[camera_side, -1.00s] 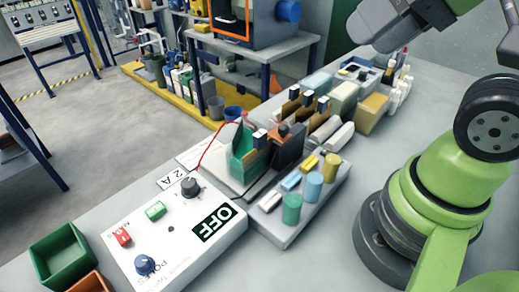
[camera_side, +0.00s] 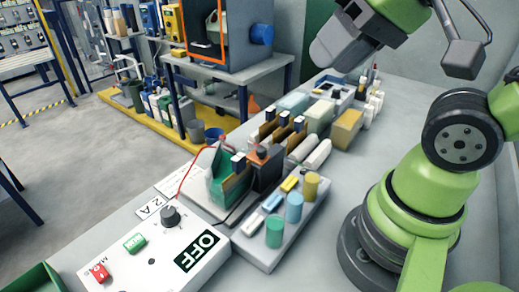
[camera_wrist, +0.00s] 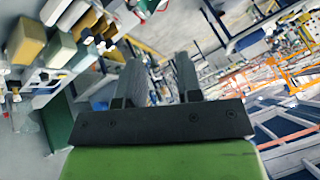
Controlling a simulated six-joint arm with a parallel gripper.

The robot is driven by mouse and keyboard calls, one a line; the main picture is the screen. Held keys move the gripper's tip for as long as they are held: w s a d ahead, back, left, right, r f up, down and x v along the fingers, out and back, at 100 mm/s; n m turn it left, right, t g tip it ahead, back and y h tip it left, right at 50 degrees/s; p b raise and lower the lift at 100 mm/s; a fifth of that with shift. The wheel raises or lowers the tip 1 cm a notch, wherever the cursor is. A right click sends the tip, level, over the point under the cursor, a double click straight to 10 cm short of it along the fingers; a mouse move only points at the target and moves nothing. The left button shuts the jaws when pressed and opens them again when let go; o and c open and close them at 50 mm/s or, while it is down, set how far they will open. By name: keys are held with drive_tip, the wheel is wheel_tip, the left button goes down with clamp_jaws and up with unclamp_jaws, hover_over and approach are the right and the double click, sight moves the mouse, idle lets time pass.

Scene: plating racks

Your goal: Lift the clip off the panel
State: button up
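A dark clip with a pale face (camera_side: 238,161) sits on the top edge of a brown panel (camera_side: 238,187) in the side view. The panel stands at a green see-through tank (camera_side: 217,187), beside a dark block with an orange top (camera_side: 265,172). I cannot pick out the clip in the wrist view.
Several clipped panels stand in a rack (camera_side: 283,133) behind the tank. A tray with coloured cylinders (camera_side: 268,250) is in front. A control box marked OFF (camera_side: 160,250) stands at left. A thin red wire (camera_side: 190,170) arches near the tank. Bare bench lies between tray and arm base.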

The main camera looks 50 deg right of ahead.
drive_tip(key=w+d+f+g+h, duration=0.1)
drive_tip(key=w+f+g, duration=0.3)
drive_tip(key=w, duration=0.3)
drive_tip(key=g+h, duration=0.1)
drive_tip(key=g, duration=0.2)
hover_over(262, 149)
wheel_tip(262, 149, down, 7)
wheel_tip(262, 149, down, 10)
drive_tip(key=shift+f, duration=0.1)
drive_tip(key=shift+c, duration=0.5)
